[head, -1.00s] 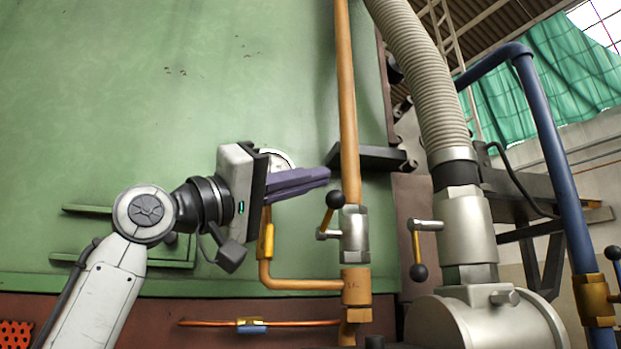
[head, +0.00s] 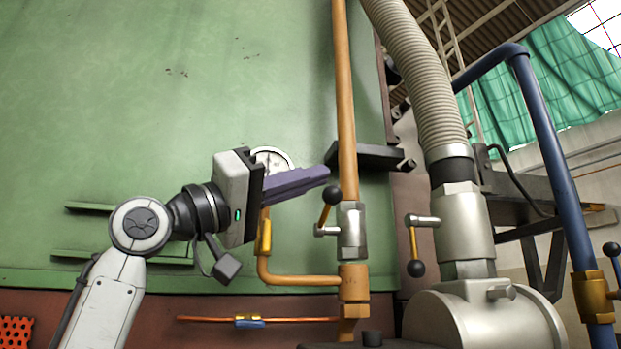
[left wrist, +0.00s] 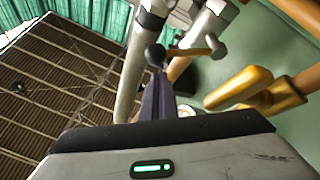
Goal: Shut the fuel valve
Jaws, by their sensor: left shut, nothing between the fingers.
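A silver valve (head: 352,231) sits on the upright orange pipe (head: 346,100). Its brass lever points up and ends in a black ball knob (head: 331,196). I take this as the fuel valve, though no label is readable. My left gripper (head: 326,175) has purple fingers, which are shut and empty. Their tips are just above and slightly left of the knob in the head view; I cannot tell if they touch it. In the left wrist view the fingers (left wrist: 157,100) point toward a black ball (left wrist: 155,54) right by their tips. My right gripper is not in view.
A gauge (head: 272,160) is partly behind my gripper. A yellow-handled valve (head: 265,235) is on the thin orange branch. Right of the orange pipe is a larger silver valve (head: 463,225) with its lever down. A dark bar (head: 366,156) juts out behind the orange pipe.

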